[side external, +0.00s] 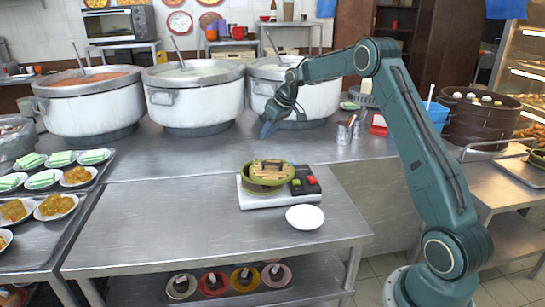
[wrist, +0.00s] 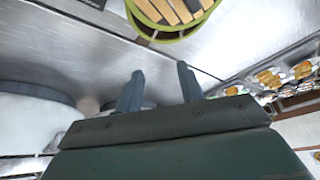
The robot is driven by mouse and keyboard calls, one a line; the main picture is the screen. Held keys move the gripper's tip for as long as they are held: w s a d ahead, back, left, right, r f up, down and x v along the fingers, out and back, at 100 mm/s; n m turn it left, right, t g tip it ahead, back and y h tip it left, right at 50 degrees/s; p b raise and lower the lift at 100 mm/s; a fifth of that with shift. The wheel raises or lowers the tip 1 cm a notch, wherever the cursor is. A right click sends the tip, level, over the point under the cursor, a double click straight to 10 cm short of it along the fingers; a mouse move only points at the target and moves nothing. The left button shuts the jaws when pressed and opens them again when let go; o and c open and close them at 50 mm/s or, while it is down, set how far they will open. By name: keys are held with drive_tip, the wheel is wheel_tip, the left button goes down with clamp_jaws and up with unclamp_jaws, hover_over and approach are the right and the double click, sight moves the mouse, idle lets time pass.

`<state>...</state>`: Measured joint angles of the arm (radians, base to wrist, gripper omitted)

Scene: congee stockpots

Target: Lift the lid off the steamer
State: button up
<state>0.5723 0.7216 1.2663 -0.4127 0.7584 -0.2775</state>
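The slatted top and green rim (wrist: 170,35) also show at the top edge of the wrist view, cut off by the frame. My gripper (side external: 270,128) hangs above and behind the steamer, clear of it. In the wrist view its two fingers (wrist: 158,84) are spread apart with nothing between them.
A white bowl (side external: 305,217) stands in front of the cooker base. Large stockpots (side external: 195,102) line the back counter. Metal cups (side external: 343,133) stand right of my gripper. Trays of plated food (side external: 62,205) are at left. The table left of the steamer is clear.

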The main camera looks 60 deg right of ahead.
drive_tip(key=s+r+n+t+y, duration=0.2)
drive_tip(key=s+n+t+y, duration=0.1)
drive_tip(key=s, duration=0.3)
drive_tip(key=s+r+n+t+y, duration=0.2)
drive_tip(key=s+t+y, duration=0.15)
drive_tip(key=s, duration=0.25)
approach(276, 163)
drive_tip(key=w, duration=0.1)
drive_tip(key=shift+w+a+f+h, duration=0.25)
drive_tip(key=shift+w+a+f, duration=0.2)
drive_tip(key=shift+w+a, duration=0.25)
drive_tip(key=shift+a, duration=0.1)
drive_tip(key=shift+x, duration=3.05)
drive_tip(key=shift+c, duration=0.5)
clamp_jaws()
